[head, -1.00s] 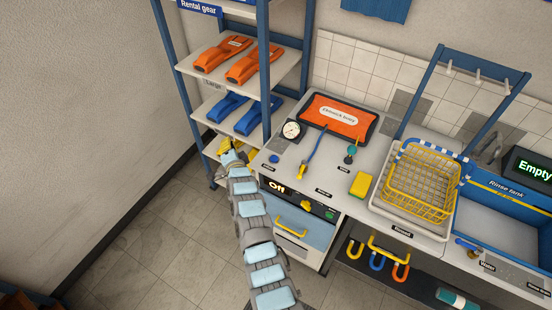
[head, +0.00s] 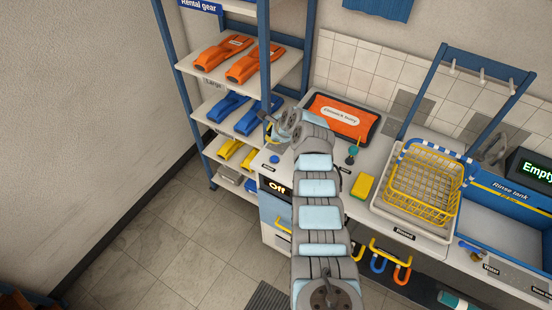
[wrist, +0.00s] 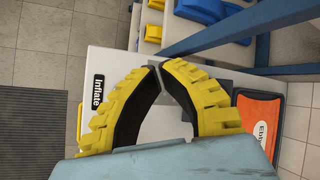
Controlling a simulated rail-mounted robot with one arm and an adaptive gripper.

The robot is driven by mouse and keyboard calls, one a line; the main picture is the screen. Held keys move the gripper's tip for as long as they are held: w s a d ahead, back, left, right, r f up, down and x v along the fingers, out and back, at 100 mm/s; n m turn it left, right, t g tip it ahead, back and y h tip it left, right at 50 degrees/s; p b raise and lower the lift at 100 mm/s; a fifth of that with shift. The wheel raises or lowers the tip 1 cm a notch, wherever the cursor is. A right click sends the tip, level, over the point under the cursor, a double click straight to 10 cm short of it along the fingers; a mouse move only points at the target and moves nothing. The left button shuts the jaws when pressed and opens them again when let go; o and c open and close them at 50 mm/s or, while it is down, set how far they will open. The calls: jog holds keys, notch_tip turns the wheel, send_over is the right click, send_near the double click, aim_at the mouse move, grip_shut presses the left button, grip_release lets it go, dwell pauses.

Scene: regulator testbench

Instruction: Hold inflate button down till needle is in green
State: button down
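The blue button (head: 274,159) shows on the bench's left front corner in the head view. The Inflate label (wrist: 97,92) shows on the white bench top in the wrist view, left of my fingers; no button is visible beside it there. My gripper (wrist: 158,66) has its yellow fingers curved inward with the tips almost together and nothing seen between them. In the head view it is partly hidden, above the bench's left end and behind the blue button. The gauge and its needle are hidden behind my arm. I cannot tell whether the fingers touch anything.
The orange test body (head: 342,116) lies at the back of the bench. A shelf rack (head: 266,70) with fins stands close on the left. A yellow sponge (head: 362,187) and yellow basket (head: 421,187) are to the right.

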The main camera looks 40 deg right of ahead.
jog(key=shift+s+d+r+m+y, duration=0.15)
jog(key=shift+s+r+m+y, duration=0.2)
jog(key=shift+s, duration=0.25)
jog(key=shift+f, duration=0.15)
jog(key=b, duration=0.6)
send_over(273, 156)
notch_tip(273, 156, down, 7)
jog(key=shift+s+r, duration=0.1)
jog(key=shift+r, duration=0.05)
jog(key=shift+f+b, duration=0.4)
jog(key=shift+f, duration=0.55)
jog(key=shift+f, duration=0.15)
jog(key=shift+f, duration=0.35)
jog(key=shift+f+b, duration=0.45)
jog(key=shift+f, duration=0.05)
dwell(2.4)
jog(key=shift+r, duration=0.15)
dwell(0.9)
jog(key=shift+r+p, duration=0.85)
jog(key=shift+p, duration=0.25)
